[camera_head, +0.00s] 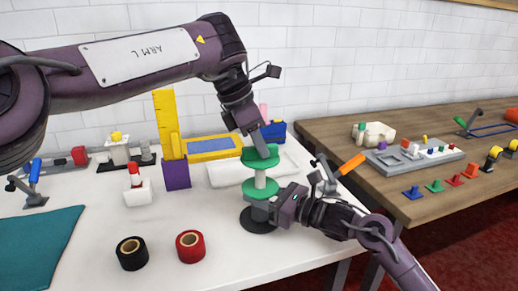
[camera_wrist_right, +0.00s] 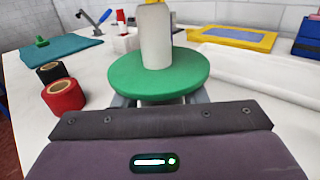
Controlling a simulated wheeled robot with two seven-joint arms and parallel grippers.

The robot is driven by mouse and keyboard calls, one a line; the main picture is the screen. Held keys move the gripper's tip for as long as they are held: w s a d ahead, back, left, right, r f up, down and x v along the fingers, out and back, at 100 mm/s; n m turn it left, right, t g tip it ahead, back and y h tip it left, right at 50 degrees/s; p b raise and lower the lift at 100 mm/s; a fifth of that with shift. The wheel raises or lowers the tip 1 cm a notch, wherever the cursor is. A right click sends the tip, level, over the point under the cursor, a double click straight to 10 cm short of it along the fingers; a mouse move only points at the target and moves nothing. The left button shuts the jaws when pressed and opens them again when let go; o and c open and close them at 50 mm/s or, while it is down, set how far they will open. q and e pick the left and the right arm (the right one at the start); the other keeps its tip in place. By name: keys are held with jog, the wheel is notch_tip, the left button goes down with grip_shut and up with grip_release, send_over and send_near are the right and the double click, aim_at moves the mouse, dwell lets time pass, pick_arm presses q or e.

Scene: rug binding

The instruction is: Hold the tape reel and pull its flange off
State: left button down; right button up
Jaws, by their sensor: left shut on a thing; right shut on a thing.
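The tape reel stands upright on a dark round base (camera_head: 258,222) on the white table. It has a white core (camera_head: 260,180) and a green lower flange (camera_head: 262,191). A green upper flange (camera_head: 258,163) is at the top of the core; whether it touches the core is unclear. My left gripper (camera_head: 264,147) comes from above and is shut on the upper flange. My right gripper (camera_head: 272,210) is shut on the reel just below the lower flange. The right wrist view shows the lower flange (camera_wrist_right: 158,75) and core (camera_wrist_right: 154,38) above its fingers; the upper flange is out of that view.
A black tape roll (camera_head: 132,253) and a red tape roll (camera_head: 190,246) stand at the front. A lever with an orange handle (camera_head: 352,164) is close to my right arm. A white tray (camera_head: 232,173) lies behind the reel. A wooden table (camera_head: 400,200) adjoins at right.

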pick_arm(q)
jog(key=shift+r, duration=3)
pick_arm(e)
jog(key=o, duration=1.2)
jog(key=shift+o, duration=0.2)
